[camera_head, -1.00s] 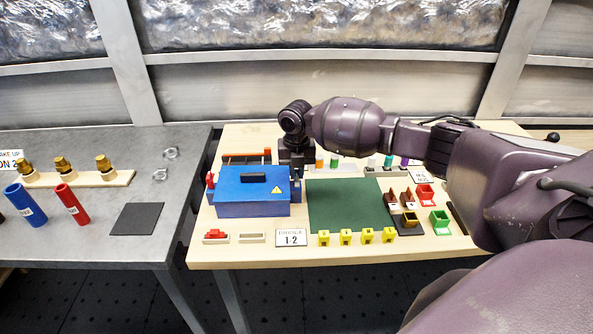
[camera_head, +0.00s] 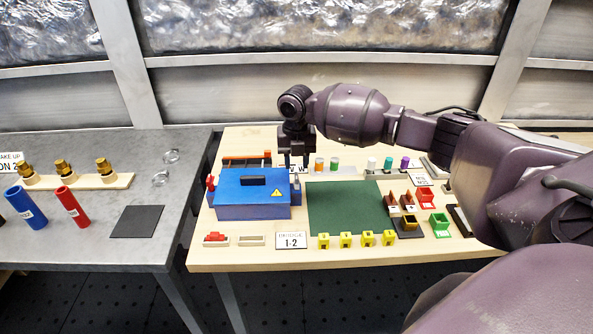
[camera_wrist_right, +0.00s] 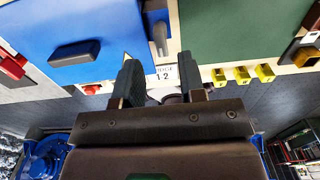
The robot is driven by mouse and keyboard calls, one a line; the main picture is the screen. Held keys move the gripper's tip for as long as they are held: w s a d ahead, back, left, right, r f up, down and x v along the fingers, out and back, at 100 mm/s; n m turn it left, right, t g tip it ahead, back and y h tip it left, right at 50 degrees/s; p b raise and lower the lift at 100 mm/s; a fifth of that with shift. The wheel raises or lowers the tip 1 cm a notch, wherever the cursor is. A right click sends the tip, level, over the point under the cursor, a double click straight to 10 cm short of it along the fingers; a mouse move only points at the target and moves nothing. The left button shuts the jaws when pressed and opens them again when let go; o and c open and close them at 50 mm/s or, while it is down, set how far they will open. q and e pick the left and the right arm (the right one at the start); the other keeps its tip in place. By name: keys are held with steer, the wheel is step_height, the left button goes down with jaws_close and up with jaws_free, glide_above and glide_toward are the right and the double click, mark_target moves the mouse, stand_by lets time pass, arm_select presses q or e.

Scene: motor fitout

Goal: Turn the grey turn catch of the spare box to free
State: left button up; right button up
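The spare box is a blue box (camera_head: 235,205) with a dark lid handle, on the wooden table; it also shows in the right wrist view (camera_wrist_right: 110,25). The grey turn catch (camera_head: 296,184) is at its right side. In the right wrist view the grey catch (camera_wrist_right: 159,38) is a short bar standing near the box's right edge. My right gripper (camera_head: 297,166) is above and just behind the catch, apart from it. Its two fingers (camera_wrist_right: 160,65) are spread with nothing between them, and the catch lies beyond the gap. My left gripper is not in view.
A red catch (camera_head: 210,183) is on the box's left side. A green mat (camera_head: 350,210) lies right of the box. Yellow pieces (camera_head: 345,240) and a "1-2" label (camera_head: 291,241) lie along the front. Colored cylinders (camera_head: 372,165) stand behind the mat.

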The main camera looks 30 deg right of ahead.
mark_target(297, 175)
step_height(297, 175, up, 6)
steer(key=shift+r, duration=0.2)
stand_by(0.5)
steer(key=shift+f, duration=0.1)
